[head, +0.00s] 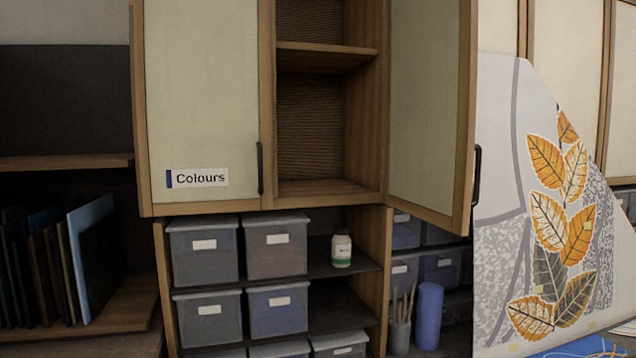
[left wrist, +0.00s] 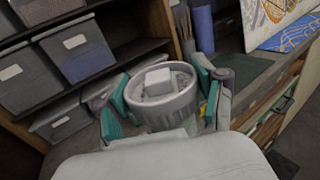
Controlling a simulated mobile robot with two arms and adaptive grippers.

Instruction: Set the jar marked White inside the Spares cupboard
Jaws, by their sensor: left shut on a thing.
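A small pale jar (head: 341,250) with a green band and a light lid stands upright on the open shelf below the cupboard; its label is too small to read. The open cupboard (head: 326,60) has two visible compartments, both empty. Its right door (head: 424,110) stands open; no Spares label shows. In the left wrist view my left gripper (left wrist: 163,95), with teal pads, is shut around a round grey ribbed thing (left wrist: 165,113) with a pale block on top. I cannot tell what it is. Neither gripper shows in the head view.
The left door (head: 204,90), marked Colours, is shut. Lidded grey bins (head: 204,255) fill the shelves beside the jar. A blue roll (head: 428,315) and a pot of sticks (head: 400,335) stand right. A leaf-painted panel (head: 530,200) leans at the right.

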